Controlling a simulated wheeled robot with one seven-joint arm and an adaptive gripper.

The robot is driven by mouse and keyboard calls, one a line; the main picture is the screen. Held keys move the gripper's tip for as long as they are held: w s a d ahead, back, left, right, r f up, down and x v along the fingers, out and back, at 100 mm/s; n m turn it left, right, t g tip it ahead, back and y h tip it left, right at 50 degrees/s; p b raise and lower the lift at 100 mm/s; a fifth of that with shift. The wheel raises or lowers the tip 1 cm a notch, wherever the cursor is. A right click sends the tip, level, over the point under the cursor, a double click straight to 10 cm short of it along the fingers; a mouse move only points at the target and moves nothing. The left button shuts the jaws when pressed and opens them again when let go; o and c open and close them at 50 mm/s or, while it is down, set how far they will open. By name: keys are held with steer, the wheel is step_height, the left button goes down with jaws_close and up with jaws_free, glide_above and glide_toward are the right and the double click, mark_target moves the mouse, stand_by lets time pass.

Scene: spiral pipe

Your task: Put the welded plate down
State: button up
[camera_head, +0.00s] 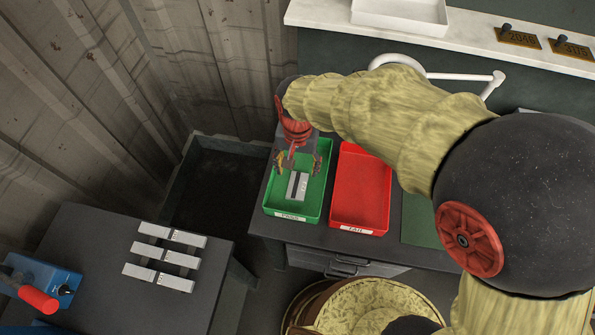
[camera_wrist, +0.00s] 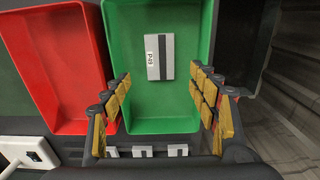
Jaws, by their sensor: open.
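A welded plate (camera_head: 298,186), grey with a dark seam down its length, lies flat in the green tray (camera_head: 276,208). My gripper (camera_head: 294,163) is above the far part of the green tray. Its yellow-padded fingers (camera_wrist: 160,90) are spread wide in the wrist view, with nothing between them. The plate is apart from the fingers. The tray's front label seems to read PASS.
An empty red tray (camera_head: 361,190), labelled FAIL, stands right of the green one. Several more plates (camera_head: 165,257) lie on the dark left table (camera_head: 105,265), by a blue device with a red handle (camera_head: 38,290). A round drum (camera_head: 365,305) stands in front.

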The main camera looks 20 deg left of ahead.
steer(key=shift+r, duration=1)
steer(key=s+d+r+m+t+y, duration=0.1)
steer(key=d+r+t, duration=0.1)
steer(key=d+r, duration=0.85)
steer(key=d+r+t, duration=0.2)
steer(key=d+r, duration=0.5)
steer(key=d, duration=0.6)
steer(key=s+d+r+t+h, duration=0.1)
steer(key=s+d+r, duration=0.1)
steer(key=s+d, duration=0.5)
steer(key=shift+d+t, duration=0.3)
steer(key=shift+d, duration=0.55)
